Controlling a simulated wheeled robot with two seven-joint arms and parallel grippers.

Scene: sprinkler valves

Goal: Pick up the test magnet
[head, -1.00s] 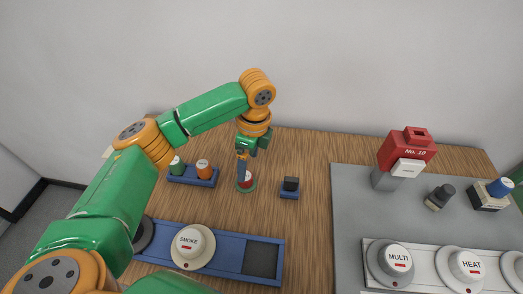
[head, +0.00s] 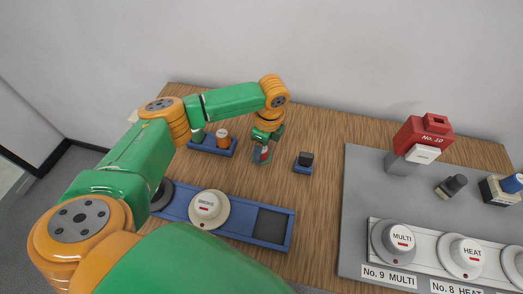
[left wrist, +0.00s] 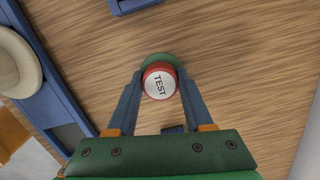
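The test magnet (left wrist: 159,83) is a short red cylinder with a white top marked TEST, upright on a round green base (left wrist: 156,58) on the wooden table. In the head view the test magnet (head: 264,153) is largely hidden by my left gripper (head: 262,153), which points down over it. In the left wrist view the two blue-grey fingers of my left gripper (left wrist: 160,85) stand apart, one on each side of the magnet, very close to its sides. I see no clear grip on it. My right gripper is not in view.
A blue rack with an orange-topped piece (head: 222,139) stands left of the gripper, and a small black block (head: 306,159) on a blue base stands right. In front is a blue tray (head: 240,226) with the SMOKE detector (head: 208,207). A grey panel (head: 365,195) fills the right.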

